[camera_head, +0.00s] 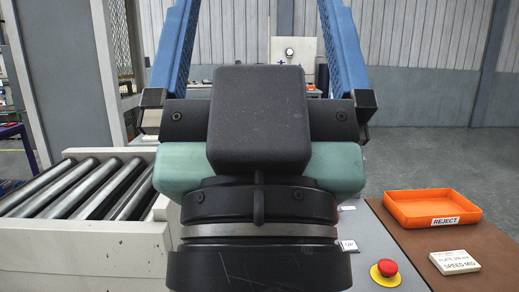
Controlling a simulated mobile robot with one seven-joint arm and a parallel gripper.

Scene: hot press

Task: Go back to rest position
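My gripper (258,40) fills the middle of the head view, seen from behind its black and pale green body. Its two blue fingers stand wide apart and run up past the top edge, so their tips are out of view. Nothing shows held in the visible gap between them. The gripper body hides much of the bench and whatever lies directly behind it.
A roller conveyor (75,190) lies at left beside a grey machine post (68,75). At right, an orange tray marked REJECT (432,207), a white SPEED MID label block (455,262) and a red emergency button (386,268) sit on the bench. Open floor shows behind the tray.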

